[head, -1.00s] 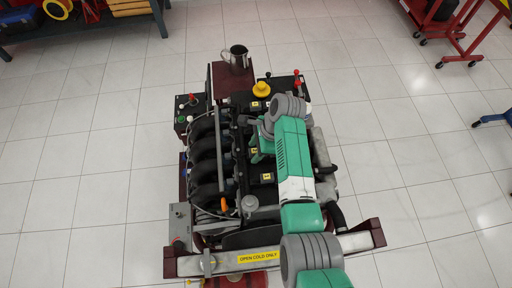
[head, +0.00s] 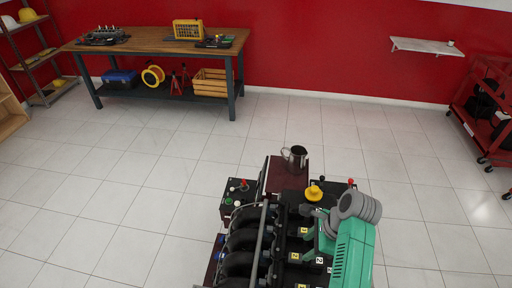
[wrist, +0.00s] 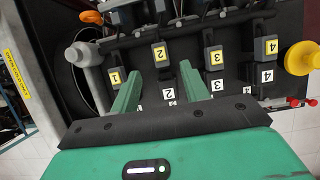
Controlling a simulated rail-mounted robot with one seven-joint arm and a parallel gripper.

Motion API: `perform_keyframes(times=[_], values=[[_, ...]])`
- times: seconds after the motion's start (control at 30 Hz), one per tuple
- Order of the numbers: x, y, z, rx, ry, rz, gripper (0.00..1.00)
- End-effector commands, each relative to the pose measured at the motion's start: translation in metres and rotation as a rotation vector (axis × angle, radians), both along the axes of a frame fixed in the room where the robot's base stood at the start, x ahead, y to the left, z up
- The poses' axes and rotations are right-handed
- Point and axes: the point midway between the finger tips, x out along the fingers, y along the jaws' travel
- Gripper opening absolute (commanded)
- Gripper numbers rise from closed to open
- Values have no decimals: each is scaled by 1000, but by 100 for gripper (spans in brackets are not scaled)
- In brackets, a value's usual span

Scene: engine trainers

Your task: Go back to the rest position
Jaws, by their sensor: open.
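The engine trainer (head: 246,240) stands at the bottom of the head view, partly cut off by the frame's edge. My green arm reaches over its right side, and my gripper (head: 316,238) is low over the row of numbered coils. In the wrist view my gripper (wrist: 160,68) is open, with two green fingers apart and nothing held. Coils labelled 1 (wrist: 115,76), 3 (wrist: 216,57) and 4 (wrist: 271,46) also show. I cannot tell the height above them.
A metal mug (head: 295,157) stands on the trainer's brown platform (head: 274,178). A yellow cap (head: 314,193) and a control box with knobs (head: 238,198) are close by. A workbench (head: 152,42) stands at the back, a red cart (head: 483,110) at right. Tiled floor around is clear.

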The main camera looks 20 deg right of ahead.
Motion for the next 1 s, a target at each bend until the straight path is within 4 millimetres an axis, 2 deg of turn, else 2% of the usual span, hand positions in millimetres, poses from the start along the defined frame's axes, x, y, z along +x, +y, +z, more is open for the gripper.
perform_keyframes(times=[0.13, 0.17, 0.27, 0.3, 0.37, 0.4, 0.47, 0.5, 0.57, 0.6, 0.67, 0.7, 0.77, 0.8, 0.87, 0.9, 0.97, 1.0], values=[[0, 0, 0, 0, 0, 0, 45], [6, 1, 5, -28, -26, 22, 45], [42, 9, 41, -225, -199, 168, 45], [60, 16, 65, -337, -293, 252, 45], [85, 31, 105, -520, -436, 379, 45], [98, 44, 135, -640, -526, 461, 45], [113, 66, 181, -821, -653, 572, 45], [119, 83, 213, -942, -732, 637, 45], [121, 111, 260, -1123, -842, 725, 45], [119, 130, 291, -1243, -910, 772, 45], [110, 160, 337, -1422, -1004, 829, 45], [100, 179, 366, -1540, -1059, 856, 45], [80, 208, 408, -1717, -1136, 878, 45], [63, 226, 434, -1836, -1179, 881, 45], [34, 252, 471, -2009, -1237, 868, 45], [12, 268, 493, -2122, -1266, 847, 45], [-25, 290, 524, -2291, -1301, 796, 45], [-52, 303, 543, -2400, -1317, 750, 45]])
